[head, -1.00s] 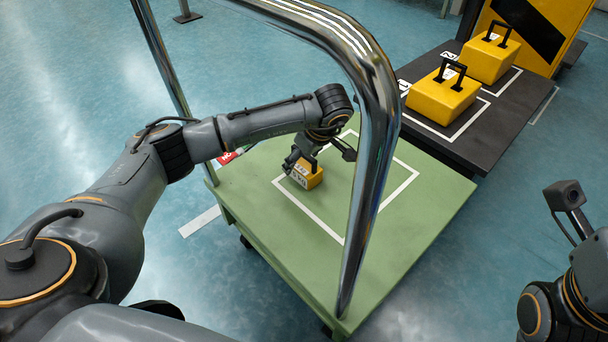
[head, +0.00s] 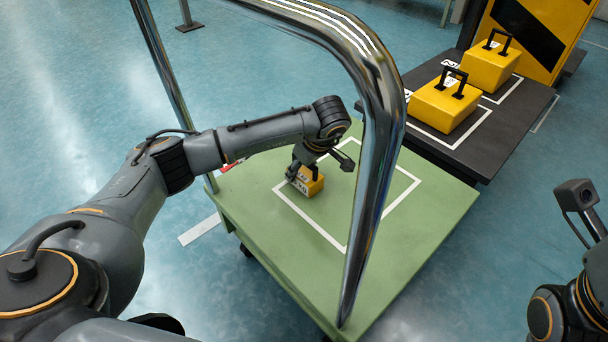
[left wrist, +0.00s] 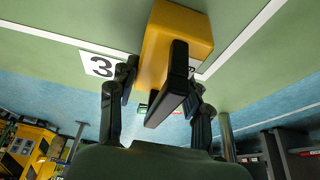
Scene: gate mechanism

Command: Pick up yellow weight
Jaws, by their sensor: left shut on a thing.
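A small yellow weight (head: 313,186) with a dark handle is on the green cart top (head: 403,231), at the left corner of a white outlined square. My left gripper (head: 303,171) reaches down to it and is shut on its handle. In the left wrist view the yellow weight (left wrist: 177,32) and its black handle (left wrist: 172,88) lie between the fingers of the left gripper (left wrist: 160,92). I cannot tell whether the weight touches the cart top.
A chrome rail (head: 378,130) arches over the cart, close to my left arm. Two larger yellow weights (head: 444,104) (head: 490,66) stand on a dark platform (head: 425,142) at the back right. A label with a 3 (left wrist: 99,65) lies beside the held weight.

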